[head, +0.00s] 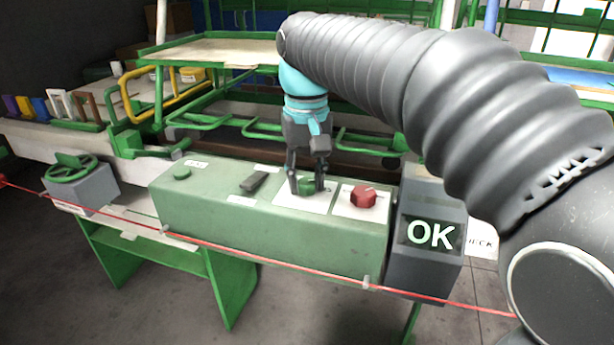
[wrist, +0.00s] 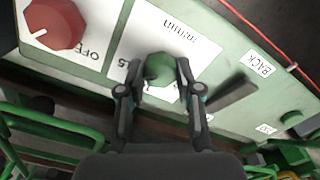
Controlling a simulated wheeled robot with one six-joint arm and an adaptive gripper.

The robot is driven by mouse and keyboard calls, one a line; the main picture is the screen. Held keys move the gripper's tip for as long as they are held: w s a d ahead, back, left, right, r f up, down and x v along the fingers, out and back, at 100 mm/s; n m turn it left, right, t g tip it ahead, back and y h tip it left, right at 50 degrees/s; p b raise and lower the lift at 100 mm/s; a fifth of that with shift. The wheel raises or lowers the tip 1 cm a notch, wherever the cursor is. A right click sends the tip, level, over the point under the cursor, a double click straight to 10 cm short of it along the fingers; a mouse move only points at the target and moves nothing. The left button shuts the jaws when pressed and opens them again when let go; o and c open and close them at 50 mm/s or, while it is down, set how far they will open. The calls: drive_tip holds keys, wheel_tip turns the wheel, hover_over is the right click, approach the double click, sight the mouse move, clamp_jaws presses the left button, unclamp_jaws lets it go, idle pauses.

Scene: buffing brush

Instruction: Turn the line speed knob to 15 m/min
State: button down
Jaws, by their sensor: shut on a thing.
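A green knob (wrist: 160,69) sits on a white label plate marked "m/min" in the wrist view; a "5" shows on the plate beside it. In the head view the green knob (head: 306,186) is partly hidden between the fingers. My gripper (wrist: 158,90) comes down from above and is shut on the green knob, one finger on each side. In the head view my gripper (head: 307,188) stands over the green control box (head: 230,225). The knob's pointer and most of the scale are too small or hidden to read.
A red knob (head: 363,196) marked "OFF" sits close to the right of the green one. A black lever (head: 254,183) and green button (head: 181,173) are to the left. A grey display (head: 430,235) reads "OK". A red cord (head: 260,248) runs along the box front.

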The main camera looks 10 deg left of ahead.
sight(307, 181)
idle(0.4)
drive_tip(key=c, duration=0.8)
unclamp_jaws()
drive_tip(key=shift+o, duration=0.2)
wheel_tip(307, 181, up, 12)
drive_tip(key=shift+d+m, duration=0.1)
drive_tip(key=shift+m, duration=0.2)
